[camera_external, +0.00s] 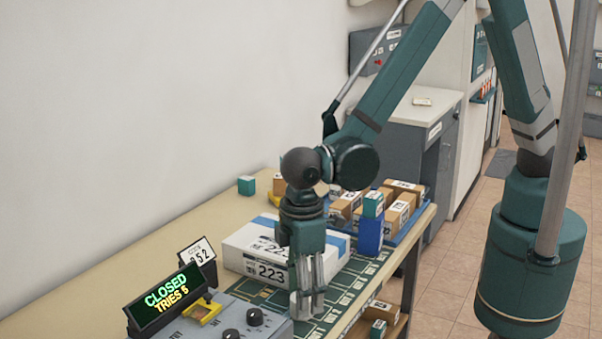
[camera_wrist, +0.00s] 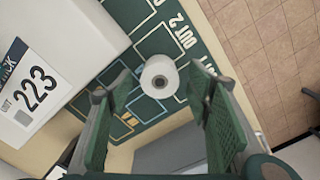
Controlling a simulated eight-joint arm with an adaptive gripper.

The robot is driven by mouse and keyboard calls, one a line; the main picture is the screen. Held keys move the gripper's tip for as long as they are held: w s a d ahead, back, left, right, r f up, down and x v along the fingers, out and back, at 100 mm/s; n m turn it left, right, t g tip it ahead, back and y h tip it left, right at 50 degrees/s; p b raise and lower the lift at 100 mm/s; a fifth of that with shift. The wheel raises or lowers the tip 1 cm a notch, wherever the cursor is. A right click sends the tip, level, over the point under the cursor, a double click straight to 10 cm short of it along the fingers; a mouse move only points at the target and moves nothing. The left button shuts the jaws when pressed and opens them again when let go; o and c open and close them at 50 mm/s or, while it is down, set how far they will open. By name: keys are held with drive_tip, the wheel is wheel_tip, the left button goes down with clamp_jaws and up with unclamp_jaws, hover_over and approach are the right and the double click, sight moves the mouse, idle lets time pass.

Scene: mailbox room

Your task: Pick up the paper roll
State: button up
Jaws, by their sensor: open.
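The paper roll (camera_wrist: 159,76) is white with a dark core hole. In the wrist view it stands on end on a green printed mat (camera_wrist: 200,45), between and just beyond my gripper's fingers. My gripper (camera_wrist: 160,110) is open, one finger on each side of the roll's line, with nothing held. In the external view my gripper (camera_external: 307,300) points down over the mat, in front of the white box. A pale part of the roll (camera_external: 300,306) shows behind and between the fingers there; the rest is hidden. I cannot tell whether the fingers touch it.
A white box marked 223 (camera_external: 262,262) stands close left of my gripper. A control panel with a CLOSED sign (camera_external: 167,296) is at the front left. A blue holder (camera_external: 370,234) and a tray of brown parcels stand behind. The table's right edge is near.

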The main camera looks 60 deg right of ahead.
drive_tip(key=shift+f, duration=1.2)
drive_tip(key=c, duration=1)
